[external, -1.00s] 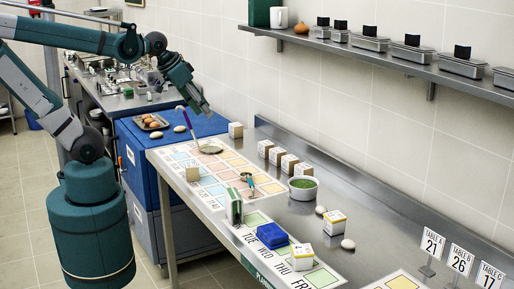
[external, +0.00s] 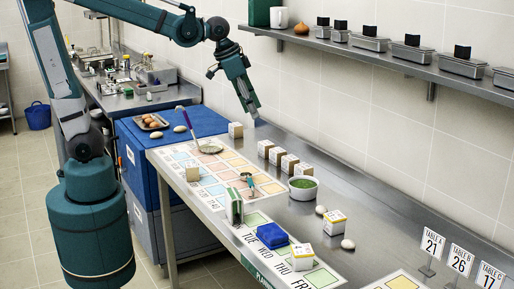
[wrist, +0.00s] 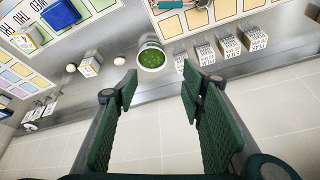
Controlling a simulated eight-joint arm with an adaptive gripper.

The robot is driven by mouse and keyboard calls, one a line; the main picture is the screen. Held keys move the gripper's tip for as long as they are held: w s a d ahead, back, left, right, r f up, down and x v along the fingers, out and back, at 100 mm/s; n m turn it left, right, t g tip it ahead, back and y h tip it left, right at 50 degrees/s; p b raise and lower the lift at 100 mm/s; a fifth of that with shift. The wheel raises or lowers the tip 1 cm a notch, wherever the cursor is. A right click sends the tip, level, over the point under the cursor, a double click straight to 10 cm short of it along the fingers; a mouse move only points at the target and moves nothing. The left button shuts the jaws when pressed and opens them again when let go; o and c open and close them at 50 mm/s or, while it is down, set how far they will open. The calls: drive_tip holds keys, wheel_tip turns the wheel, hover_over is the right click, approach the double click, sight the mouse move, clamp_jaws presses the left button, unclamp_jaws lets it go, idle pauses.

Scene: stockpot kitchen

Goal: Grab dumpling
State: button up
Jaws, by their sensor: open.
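Small pale rounded lumps look like dumplings, though I cannot be sure of it. One lump (external: 320,209) lies right of the green-filled bowl, and another (external: 348,244) lies beyond a small yellow-topped box. They also show in the wrist view, the near one (wrist: 119,61) beside the bowl and the far one (wrist: 71,68). A third lump (external: 180,129) lies on the blue cabinet top. My gripper (external: 252,114) hangs above the back of the steel table, left of the lumps by the bowl. In the wrist view my gripper (wrist: 158,84) is open and empty.
A white bowl of green food (external: 303,189) stands beside several small labelled boxes (external: 276,156). A ladle (external: 208,147), a blue box (external: 271,235) and table-number signs (external: 461,260) are on the table. A wall shelf (external: 390,64) with containers runs along the back.

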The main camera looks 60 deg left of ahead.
drive_tip(key=w+d+f+m+g, duration=0.1)
drive_tip(key=w+d, duration=0.2)
drive_tip(key=d, duration=0.3)
drive_tip(key=w+d+f+m, duration=0.1)
drive_tip(key=w+d+f, duration=0.15)
drive_tip(key=d, duration=0.25)
drive_tip(key=m+g+y+p, duration=0.1)
drive_tip(key=m+g+p, duration=0.15)
drive_tip(key=m, duration=0.35)
hover_over(349, 241)
drive_tip(key=b, duration=0.1)
drive_tip(key=shift+g, duration=0.45)
wheel_tip(349, 241, down, 20)
drive_tip(key=shift+a+r, duration=0.15)
drive_tip(key=shift+s+d+f, duration=0.1)
drive_tip(key=shift+d+f, duration=0.2)
drive_tip(key=shift+a+f, duration=0.1)
drive_tip(key=shift+f, duration=1.15)
drive_tip(key=shift+a+f, duration=0.1)
drive_tip(key=shift+f, duration=2.5)
